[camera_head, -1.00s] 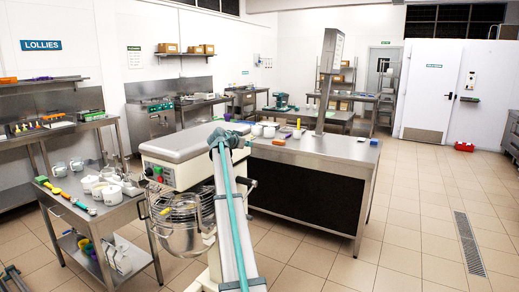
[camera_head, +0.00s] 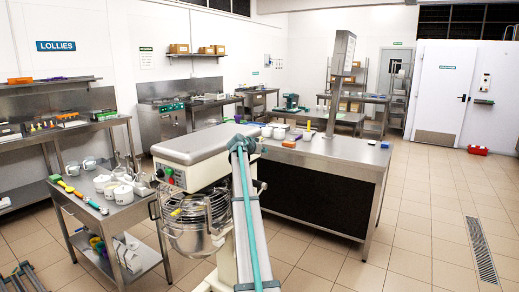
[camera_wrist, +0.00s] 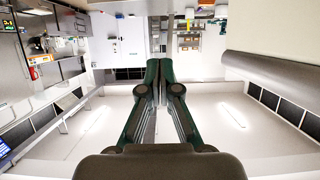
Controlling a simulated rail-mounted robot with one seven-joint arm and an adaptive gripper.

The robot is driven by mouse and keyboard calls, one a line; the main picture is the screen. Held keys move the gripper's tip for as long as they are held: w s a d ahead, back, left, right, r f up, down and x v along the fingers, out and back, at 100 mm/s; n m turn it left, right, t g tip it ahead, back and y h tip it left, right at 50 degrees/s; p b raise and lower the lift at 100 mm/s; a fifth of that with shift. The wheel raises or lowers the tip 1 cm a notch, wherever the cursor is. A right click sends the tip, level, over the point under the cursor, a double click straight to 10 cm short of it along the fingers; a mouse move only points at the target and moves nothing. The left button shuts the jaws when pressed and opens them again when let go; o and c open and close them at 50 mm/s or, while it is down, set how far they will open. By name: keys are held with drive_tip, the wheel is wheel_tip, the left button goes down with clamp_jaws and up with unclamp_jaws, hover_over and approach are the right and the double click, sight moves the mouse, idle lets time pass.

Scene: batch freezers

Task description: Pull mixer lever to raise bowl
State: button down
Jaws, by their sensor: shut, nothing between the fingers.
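The mixer (camera_head: 205,143) stands in front of me, with a pale head and a control panel of buttons on its front. Its steel bowl (camera_head: 190,238) hangs below the head behind a wire guard. A dark-ended lever (camera_head: 262,186) shows at the mixer's right side, just right of my arm. My arm crosses in front of the mixer's right part and hides some of it. My gripper is hidden in the head view. In the wrist view my gripper (camera_wrist: 158,64) is shut and empty, with its fingers together. A large pale body fills the upper right there, likely the mixer head.
A steel trolley (camera_head: 112,211) with tubs and utensils stands left of the mixer. A steel counter with a dark front panel (camera_head: 310,190) stands close behind it to the right. The tiled floor at the right (camera_head: 425,230) is clear. The wrist view is upside down.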

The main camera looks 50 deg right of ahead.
drive_tip(key=f+p, duration=0.1)
drive_tip(key=d+f+p, duration=0.1)
drive_tip(key=f, duration=0.2)
drive_tip(key=shift+w+d+f+p, duration=0.1)
drive_tip(key=shift+d+f+p, duration=0.15)
drive_tip(key=shift+f+p, duration=0.15)
drive_tip(key=shift+f+b, duration=0.1)
drive_tip(key=shift+b, duration=0.2)
